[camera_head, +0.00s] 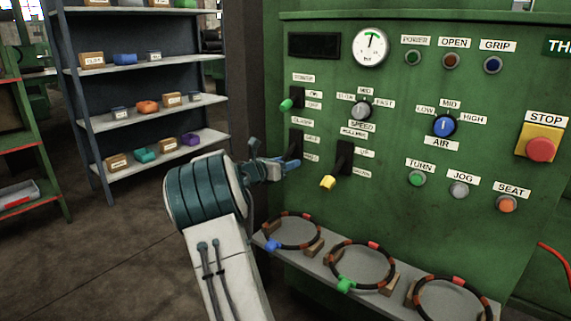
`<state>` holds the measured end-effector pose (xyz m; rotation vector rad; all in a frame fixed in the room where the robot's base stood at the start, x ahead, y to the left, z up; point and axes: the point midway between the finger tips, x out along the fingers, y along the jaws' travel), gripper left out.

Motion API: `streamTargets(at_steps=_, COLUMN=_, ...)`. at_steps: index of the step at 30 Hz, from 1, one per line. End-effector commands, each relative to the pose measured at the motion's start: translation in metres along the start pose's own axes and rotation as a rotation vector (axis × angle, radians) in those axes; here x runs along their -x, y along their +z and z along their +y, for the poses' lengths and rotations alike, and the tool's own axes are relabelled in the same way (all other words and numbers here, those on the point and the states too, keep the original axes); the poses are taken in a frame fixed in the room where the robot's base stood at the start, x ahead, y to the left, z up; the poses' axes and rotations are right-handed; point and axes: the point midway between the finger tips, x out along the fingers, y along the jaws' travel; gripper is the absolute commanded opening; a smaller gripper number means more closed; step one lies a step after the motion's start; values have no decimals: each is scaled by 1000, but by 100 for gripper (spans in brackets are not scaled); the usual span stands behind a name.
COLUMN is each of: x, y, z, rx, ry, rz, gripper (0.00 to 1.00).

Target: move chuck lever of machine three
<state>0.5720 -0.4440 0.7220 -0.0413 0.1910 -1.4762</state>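The green machine panel (400,220) fills the right side, with a cut-off sign starting "TH" at its right edge. Three levers sit on its left part. The upper one has a green knob (286,104). The lower right one has a yellow knob (327,182). The lower left one, a dark lever (296,146), sits in a black slot with small labels I cannot read surely. My gripper (283,166) is right at this lever's lower end, where a blue piece (291,166) shows. I cannot tell whether the fingers are around it or touching it.
A shelf below the panel carries several ringed sleeves (362,264) on wooden blocks. Dials, buttons and a red STOP button (540,149) are on the panel. A grey rack (150,120) with small boxes stands behind at left. Open floor (110,260) lies left of my arm.

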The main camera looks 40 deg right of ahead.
Motion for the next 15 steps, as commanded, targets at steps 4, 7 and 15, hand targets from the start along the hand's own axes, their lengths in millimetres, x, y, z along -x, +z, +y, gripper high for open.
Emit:
streamTargets(at_steps=4, x=5, y=1, z=0, rx=0, ry=1, rz=1, gripper=52)
streamTargets(at_steps=7, x=18, y=2, z=1, rx=1, ry=3, rz=2, gripper=52)
streamTargets(at_steps=15, x=78, y=4, z=0, rx=1, ry=3, rz=2, gripper=52)
